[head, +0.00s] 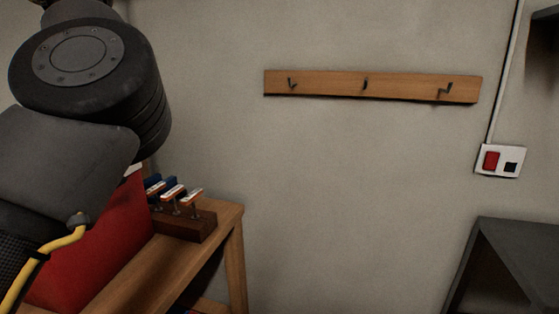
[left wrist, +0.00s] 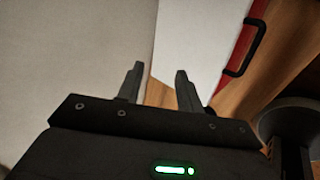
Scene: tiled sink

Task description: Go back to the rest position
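My left gripper (left wrist: 157,78) shows in the left wrist view with its two dark fingers apart and nothing between them. Behind the fingers are a pale surface and a strip of wood. In the head view my left arm fills the left side, and its gripper is not visible there. My right gripper is in neither view.
A wooden table (head: 228,222) stands at lower left with a red box (head: 110,250) and a dark wooden block (head: 185,226) holding several blue, white and orange-topped items. A hook rail (head: 330,85) and a switch box (head: 500,161) are on the wall. A dark cabinet (head: 525,245) stands at right.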

